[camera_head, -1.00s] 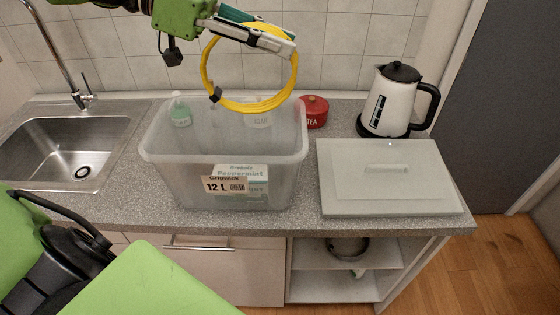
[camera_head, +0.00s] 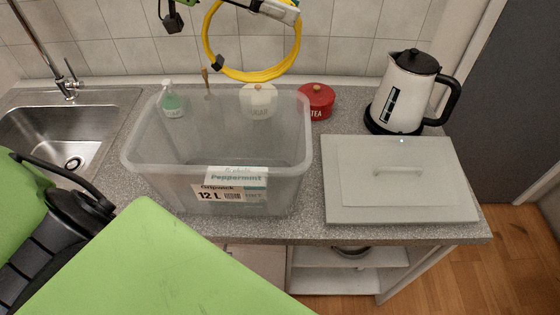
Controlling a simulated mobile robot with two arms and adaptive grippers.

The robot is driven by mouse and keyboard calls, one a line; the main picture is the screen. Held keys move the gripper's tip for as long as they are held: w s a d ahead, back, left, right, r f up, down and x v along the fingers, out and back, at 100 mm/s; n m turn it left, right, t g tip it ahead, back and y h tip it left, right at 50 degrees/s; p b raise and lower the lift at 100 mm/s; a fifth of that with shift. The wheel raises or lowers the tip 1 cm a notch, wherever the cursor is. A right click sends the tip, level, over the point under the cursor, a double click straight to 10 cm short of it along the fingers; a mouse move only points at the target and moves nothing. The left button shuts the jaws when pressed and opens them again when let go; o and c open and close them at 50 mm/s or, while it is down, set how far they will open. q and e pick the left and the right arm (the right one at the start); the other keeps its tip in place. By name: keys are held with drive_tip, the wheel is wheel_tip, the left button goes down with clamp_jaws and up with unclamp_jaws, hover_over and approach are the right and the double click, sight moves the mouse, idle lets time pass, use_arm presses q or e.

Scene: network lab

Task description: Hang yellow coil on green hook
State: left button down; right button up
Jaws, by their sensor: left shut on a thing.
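The yellow coil (camera_head: 258,76) is a round loop of thin cable with a small black piece on its lower left. It hangs at the top of the camera_head view, in front of the tiled wall and above the back of the clear bin. My left gripper (camera_head: 284,11) is shut on the coil's upper right part; the picture's top edge cuts off most of the gripper. My right gripper is not in view. I see no green hook in this view.
A clear plastic bin (camera_head: 143,163) stands on the counter below the coil. A sink (camera_head: 40,135) is at the left.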

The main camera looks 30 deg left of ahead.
sight(277, 66)
use_arm(q)
wheel_tip(277, 66, down, 11)
drive_tip(key=shift+w+a+r+p, duration=0.1)
drive_tip(key=shift+w+r+p, duration=0.1)
drive_tip(key=shift+p, duration=0.3)
wheel_tip(277, 66, down, 12)
drive_tip(key=shift+a+p, duration=0.1)
drive_tip(key=shift+p, duration=0.2)
drive_tip(key=shift+f, duration=0.55)
wheel_tip(277, 66, down, 3)
drive_tip(key=shift+r+b, duration=0.1)
drive_tip(key=shift+b, duration=0.3)
drive_tip(key=shift+f, duration=0.6)
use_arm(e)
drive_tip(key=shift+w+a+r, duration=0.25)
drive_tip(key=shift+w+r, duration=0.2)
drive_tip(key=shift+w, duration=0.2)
use_arm(q)
drive_tip(key=shift+r, duration=0.1)
